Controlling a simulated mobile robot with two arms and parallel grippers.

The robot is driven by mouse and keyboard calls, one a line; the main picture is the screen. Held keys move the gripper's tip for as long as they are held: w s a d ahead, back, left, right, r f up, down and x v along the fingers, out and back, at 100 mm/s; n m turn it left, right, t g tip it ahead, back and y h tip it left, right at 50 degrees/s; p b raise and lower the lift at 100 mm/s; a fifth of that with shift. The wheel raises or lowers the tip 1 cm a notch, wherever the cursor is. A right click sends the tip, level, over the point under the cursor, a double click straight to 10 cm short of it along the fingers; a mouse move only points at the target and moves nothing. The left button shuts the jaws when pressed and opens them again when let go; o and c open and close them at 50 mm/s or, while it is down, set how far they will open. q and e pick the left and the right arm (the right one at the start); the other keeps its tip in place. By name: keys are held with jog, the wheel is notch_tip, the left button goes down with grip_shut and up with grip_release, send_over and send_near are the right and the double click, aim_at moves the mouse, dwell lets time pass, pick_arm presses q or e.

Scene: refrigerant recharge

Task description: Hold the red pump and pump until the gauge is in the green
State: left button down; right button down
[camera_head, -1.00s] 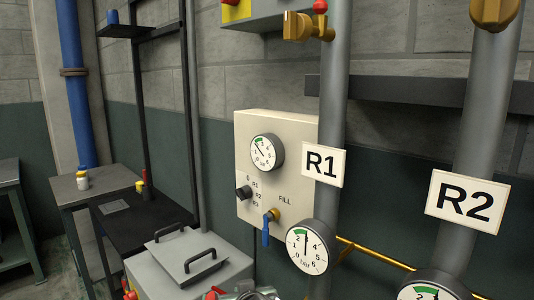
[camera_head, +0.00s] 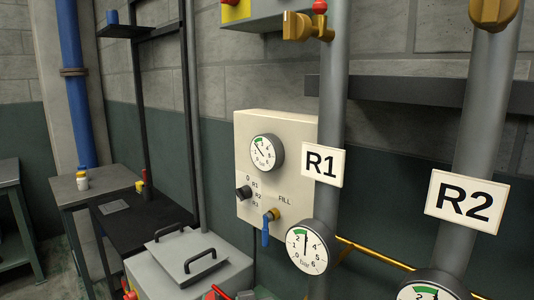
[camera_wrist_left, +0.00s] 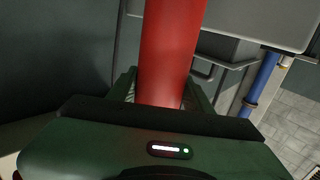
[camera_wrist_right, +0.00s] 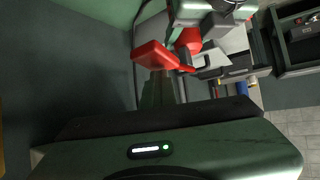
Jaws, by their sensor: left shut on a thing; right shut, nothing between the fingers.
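In the left wrist view, my left gripper (camera_wrist_left: 160,92) is shut on a thick red cylinder, the red pump (camera_wrist_left: 170,45), running up between its fingers. In the right wrist view, my right gripper (camera_wrist_right: 160,90) is shut and empty, just below a red flat-ended part (camera_wrist_right: 153,55). In the head view, a red bar (camera_head: 220,292) shows at the bottom edge; the rest of the pump is out of view. The panel gauge (camera_head: 266,152) has a green band; its needle points up and left, near that band. The R1 gauge (camera_head: 307,249) needle points almost straight up, by its green band.
The cream panel (camera_head: 245,215) carries a selector knob (camera_head: 243,192) and a blue-handled FILL valve (camera_head: 267,230). A grey lidded box (camera_head: 188,258) stands in front of it. Grey pipes labelled R1 (camera_head: 322,164) and R2 (camera_head: 465,201) stand to the right.

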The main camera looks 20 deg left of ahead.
jog(key=shift+f, duration=0.65)
jog(key=shift+a+r, duration=0.1)
jog(key=shift+r, duration=0.9)
pick_arm(q)
jog(key=shift+f, duration=0.25)
pick_arm(e)
notch_tip(320, 180, up, 7)
jog(key=shift+f, duration=0.15)
pick_arm(q)
jog(key=c, duration=0.7)
grip_release()
jog(key=shift+o, duration=0.9)
jog(key=shift+r, duration=0.1)
